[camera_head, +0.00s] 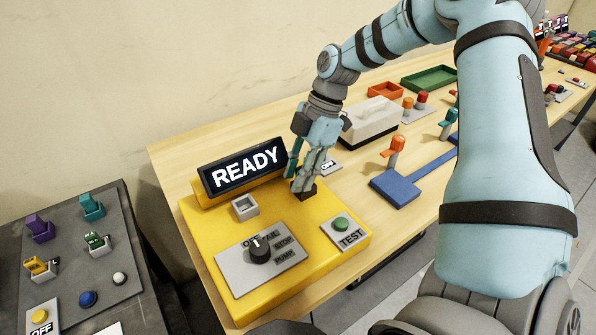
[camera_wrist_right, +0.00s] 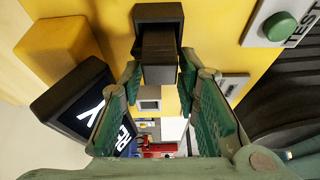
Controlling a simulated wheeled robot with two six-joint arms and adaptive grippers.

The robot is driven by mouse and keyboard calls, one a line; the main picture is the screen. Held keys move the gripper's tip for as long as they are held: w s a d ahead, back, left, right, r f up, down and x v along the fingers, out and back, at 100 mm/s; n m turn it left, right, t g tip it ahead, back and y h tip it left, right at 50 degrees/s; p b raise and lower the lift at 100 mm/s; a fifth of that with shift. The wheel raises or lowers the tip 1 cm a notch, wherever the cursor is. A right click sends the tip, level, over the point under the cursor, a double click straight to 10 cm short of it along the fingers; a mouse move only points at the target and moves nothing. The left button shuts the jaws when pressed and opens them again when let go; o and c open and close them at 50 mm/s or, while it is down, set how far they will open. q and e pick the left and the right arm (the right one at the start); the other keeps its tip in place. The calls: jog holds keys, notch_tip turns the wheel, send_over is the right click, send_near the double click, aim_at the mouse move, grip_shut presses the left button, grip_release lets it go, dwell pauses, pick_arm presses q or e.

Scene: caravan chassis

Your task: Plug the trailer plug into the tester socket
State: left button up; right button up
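The trailer plug (camera_wrist_right: 158,60) is a dark block between the fingertips of my right gripper (camera_head: 304,180). The green finger pads stand along both sides of the block, close against it, in the wrist view (camera_wrist_right: 158,75). The tester socket looks like a dark square frame (camera_wrist_right: 160,14) on the yellow tester (camera_head: 207,222). The plug's far end lines up with the frame's opening; I cannot tell how deep it sits. In the head view, the dark socket (camera_head: 309,195) is partly hidden under the fingers. My left gripper is not in view.
The tester carries a READY display (camera_head: 243,168), a grey square holder (camera_head: 245,207), a rotary knob (camera_head: 259,250) and a green TEST button (camera_head: 341,223). A blue base (camera_head: 396,188) with an orange-topped part stands to the right. A dark panel (camera_head: 75,255) is at left.

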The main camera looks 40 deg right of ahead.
jog(key=shift+o, duration=0.7)
jog(key=shift+r, duration=0.1)
jog(key=v, duration=1.2)
